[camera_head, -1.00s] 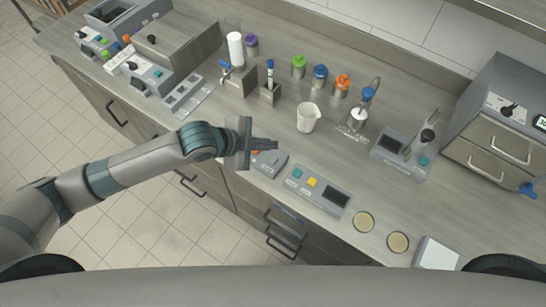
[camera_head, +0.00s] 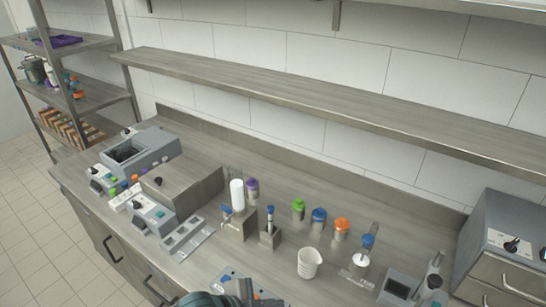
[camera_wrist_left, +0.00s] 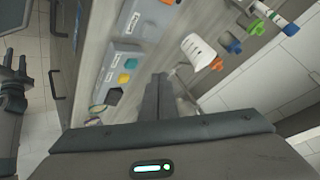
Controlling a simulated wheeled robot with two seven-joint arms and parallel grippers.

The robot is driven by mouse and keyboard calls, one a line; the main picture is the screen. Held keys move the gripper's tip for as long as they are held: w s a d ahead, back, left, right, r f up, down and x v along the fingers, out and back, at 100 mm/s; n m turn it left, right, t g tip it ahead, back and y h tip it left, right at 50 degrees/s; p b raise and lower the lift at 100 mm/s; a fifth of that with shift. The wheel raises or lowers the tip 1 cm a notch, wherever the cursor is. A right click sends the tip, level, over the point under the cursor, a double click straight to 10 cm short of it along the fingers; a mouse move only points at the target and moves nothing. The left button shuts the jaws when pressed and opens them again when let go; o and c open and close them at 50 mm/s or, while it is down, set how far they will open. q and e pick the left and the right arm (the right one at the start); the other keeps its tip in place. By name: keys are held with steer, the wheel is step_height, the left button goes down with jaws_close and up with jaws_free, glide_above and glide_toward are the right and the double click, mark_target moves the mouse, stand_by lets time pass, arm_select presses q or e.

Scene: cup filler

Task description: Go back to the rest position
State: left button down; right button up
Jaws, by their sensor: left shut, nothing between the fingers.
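My left gripper (camera_head: 262,299) shows only partly at the bottom edge of the head view, over the counter's front part. In the left wrist view its two dark fingers (camera_wrist_left: 158,95) are together with nothing between them. A white cup (camera_head: 309,263) stands upright on the counter, to the right of and beyond the gripper. The cup also shows in the left wrist view (camera_wrist_left: 196,48), apart from the fingers. My right gripper cannot be made out.
Bottles with green (camera_head: 298,204), blue (camera_head: 319,214) and orange (camera_head: 341,224) caps stand behind the cup. Grey machines line the counter's left part, and a drawer unit (camera_head: 500,245) stands at right. A long shelf (camera_head: 300,95) runs above. Floor (camera_head: 50,250) is open at lower left.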

arm_select(q)
steer(key=s+a+f+n+g+y, duration=0.1)
steer(key=s+a+f+n+y, duration=0.3)
steer(key=s+a+n, duration=0.6)
steer(key=s+a+f+n+g+y, duration=0.1)
steer(key=s+a+f+n+y, duration=0.4)
steer(key=s+a, duration=0.75)
step_height(320, 180, down, 32)
steer(key=g+h+b, duration=0.1)
steer(key=b, duration=0.6)
steer(key=s+a+f+b, duration=0.1)
steer(key=s+f+b, duration=0.1)
steer(key=s+f, duration=0.4)
steer(key=s+a+f+g+b, duration=0.1)
steer(key=s+f+b, duration=0.2)
steer(key=f, duration=0.9)
steer(key=s+a+f+b, duration=0.1)
steer(key=s+f+b, duration=0.2)
steer(key=s+f, duration=0.6)
steer(key=shift+a, duration=0.2)
